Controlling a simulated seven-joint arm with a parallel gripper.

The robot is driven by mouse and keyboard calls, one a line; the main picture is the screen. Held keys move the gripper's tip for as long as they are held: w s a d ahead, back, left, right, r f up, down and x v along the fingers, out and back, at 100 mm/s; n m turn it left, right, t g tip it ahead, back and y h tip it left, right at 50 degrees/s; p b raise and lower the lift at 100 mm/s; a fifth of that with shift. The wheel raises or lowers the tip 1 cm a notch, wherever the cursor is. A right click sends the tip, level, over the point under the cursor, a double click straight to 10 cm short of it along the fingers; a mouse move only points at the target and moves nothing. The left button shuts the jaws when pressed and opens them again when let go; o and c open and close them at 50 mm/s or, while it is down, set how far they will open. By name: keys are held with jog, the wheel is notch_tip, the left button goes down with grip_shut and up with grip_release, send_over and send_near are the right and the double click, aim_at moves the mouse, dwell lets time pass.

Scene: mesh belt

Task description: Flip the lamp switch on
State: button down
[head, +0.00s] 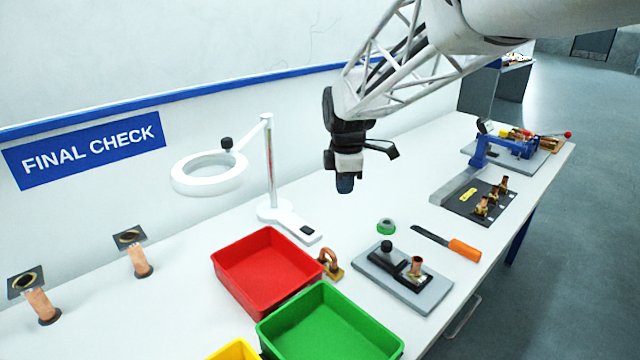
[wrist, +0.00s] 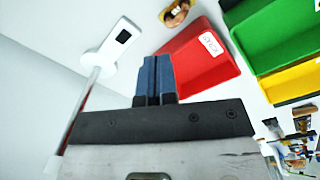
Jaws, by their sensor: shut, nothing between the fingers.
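The white ring lamp (head: 210,174) stands on a post at the back of the bench, by the wall. Its base (head: 285,216) carries a small dark switch (head: 308,230) at the front end. In the wrist view the lamp base (wrist: 112,48) is at upper left, with the dark switch (wrist: 124,36) on it. I cannot tell the switch's position. My gripper (head: 345,185) hangs above the bench, to the right of the lamp post, pointing down. In the wrist view its blue fingers (wrist: 153,75) are together and empty, apart from the switch.
A red bin (head: 222,262) and a green bin (head: 375,345) stand in front of the lamp base, with a yellow bin (head: 235,350) at the lower edge.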

jog(key=w+a+f+n, duration=0.5)
jog(key=w+a+n, duration=0.2)
jog(key=w+a, duration=0.2)
jog(key=shift+w+f+g, duration=0.2)
jog(key=shift+w+g, duration=0.1)
jog(key=shift+w, duration=0.15)
jog(key=shift+w+a, duration=0.1)
jog(key=shift+w+a+r, duration=0.25)
jog(key=shift+w+a, duration=0.15)
jog(key=shift+r, duration=0.1)
dwell(0.5)
notch_tip(320, 180, up, 14)
jog(key=w+a, duration=0.1)
jog(key=shift+w+a, duration=0.2)
jog(key=shift+w, duration=0.05)
dwell(0.3)
jog(key=shift+s+d, duration=0.1)
